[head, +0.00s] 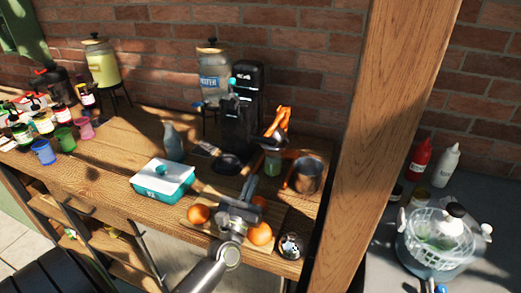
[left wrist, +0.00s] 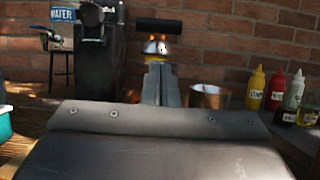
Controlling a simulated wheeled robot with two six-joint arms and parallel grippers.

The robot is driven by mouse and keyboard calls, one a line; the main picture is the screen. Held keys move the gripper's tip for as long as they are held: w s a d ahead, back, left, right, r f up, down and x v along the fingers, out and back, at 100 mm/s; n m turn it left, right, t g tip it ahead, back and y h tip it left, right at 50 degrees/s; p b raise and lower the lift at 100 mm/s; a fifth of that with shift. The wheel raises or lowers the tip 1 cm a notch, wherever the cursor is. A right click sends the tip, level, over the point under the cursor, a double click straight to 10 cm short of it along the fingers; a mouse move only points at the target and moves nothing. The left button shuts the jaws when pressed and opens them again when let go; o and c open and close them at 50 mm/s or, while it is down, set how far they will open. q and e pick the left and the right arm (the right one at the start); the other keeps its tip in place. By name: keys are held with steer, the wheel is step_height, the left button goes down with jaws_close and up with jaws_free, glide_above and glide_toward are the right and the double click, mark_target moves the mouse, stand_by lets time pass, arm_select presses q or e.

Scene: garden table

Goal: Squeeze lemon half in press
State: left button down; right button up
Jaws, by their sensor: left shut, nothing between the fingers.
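The press (head: 279,124) stands at the back of the wooden table, with orange parts at its top. In the left wrist view the press (left wrist: 158,27) shows a dark crossbar, with silvery and yellow-orange parts below it. A lemon half cannot be told apart there. A glass with green content (head: 272,165) stands below the press. My left gripper (head: 242,212) is over the front of the table, well short of the press. Its fingers (left wrist: 158,72) are shut and empty, and they overlap the press's lower part in the wrist view. My right gripper is not in view.
Round orange fruits (head: 198,214) lie near my gripper. A copper pot (head: 305,176) stands right of the press, a black machine (head: 240,125) left of it. A teal-and-white box (head: 162,181) sits left. A wooden post (head: 372,150) rises on the right.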

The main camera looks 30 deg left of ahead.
arm_select(q)
steer(key=p+x, duration=0.4)
steer(key=x, duration=0.5)
steer(key=shift+w+r, duration=0.15)
steer(key=shift+w, duration=0.2)
steer(key=shift+w+a, duration=0.1)
steer(key=shift+a, duration=0.05)
